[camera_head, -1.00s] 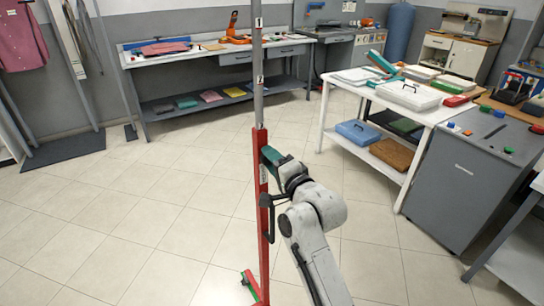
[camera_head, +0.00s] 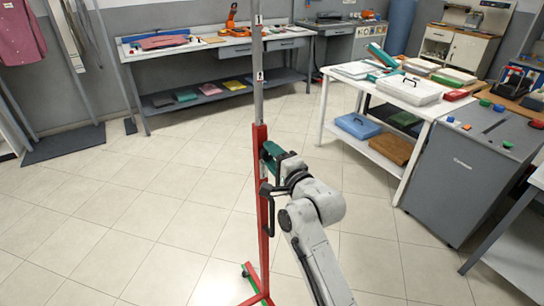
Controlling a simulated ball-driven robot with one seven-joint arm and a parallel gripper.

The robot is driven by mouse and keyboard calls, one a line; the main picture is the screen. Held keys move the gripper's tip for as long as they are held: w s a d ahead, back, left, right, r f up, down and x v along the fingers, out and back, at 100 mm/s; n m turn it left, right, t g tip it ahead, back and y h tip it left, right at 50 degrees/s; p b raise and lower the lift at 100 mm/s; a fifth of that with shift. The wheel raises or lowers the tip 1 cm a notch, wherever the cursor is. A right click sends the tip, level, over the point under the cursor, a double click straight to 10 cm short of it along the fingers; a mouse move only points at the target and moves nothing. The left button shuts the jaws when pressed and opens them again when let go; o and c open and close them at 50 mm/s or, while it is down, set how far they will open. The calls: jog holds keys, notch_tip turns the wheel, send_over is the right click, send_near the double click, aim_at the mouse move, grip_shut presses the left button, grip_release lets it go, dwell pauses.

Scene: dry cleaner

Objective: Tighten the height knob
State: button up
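A tall stand has a red lower tube (camera_head: 259,215) and a grey upper pole (camera_head: 258,85) with small number marks. The pole rises from the top of the red tube. A black handle-like part (camera_head: 267,188) shows at the right side of the red tube, below my gripper; I cannot tell whether it is the height knob. My gripper (camera_head: 267,155), with teal parts, is at the upper right side of the red tube, close to it or touching it. Its fingertips are small and partly hidden, so I cannot tell whether they are open or shut.
A white table (camera_head: 420,112) with folded things and a grey cabinet (camera_head: 465,185) stand at the right. A long bench (camera_head: 215,55) is along the back wall. A dark clothes rack base (camera_head: 63,144) is at the left. The tiled floor around the stand is clear.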

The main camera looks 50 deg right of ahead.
jog(key=o, duration=0.4)
jog(key=shift+c, duration=0.2)
jog(key=b+v, duration=0.2)
jog(key=v, duration=0.8)
jog(key=shift+s, duration=0.4)
jog(key=s+a+f+n+g+y, duration=0.1)
jog(key=s+a+f+n+g, duration=0.1)
jog(key=a+f+n+g, duration=0.3)
jog(key=s+a+f+n+g+y, duration=0.1)
jog(key=s+f+n+y, duration=0.15)
jog(key=f, duration=0.35)
jog(key=s+a+f+n+g, duration=0.2)
jog(key=s+a+f+n, duration=0.15)
jog(key=f, duration=0.25)
jog(key=s+a+f+n+g, duration=0.2)
jog(key=s+f+n+g, duration=0.1)
jog(key=s, duration=0.4)
jog(key=s+a+f+n+g+y, duration=0.1)
jog(key=s+a+f+n+g, duration=0.2)
jog(key=s+n, duration=0.4)
jog(key=shift+f+g, duration=0.8)
jog(key=shift+g, duration=0.4)
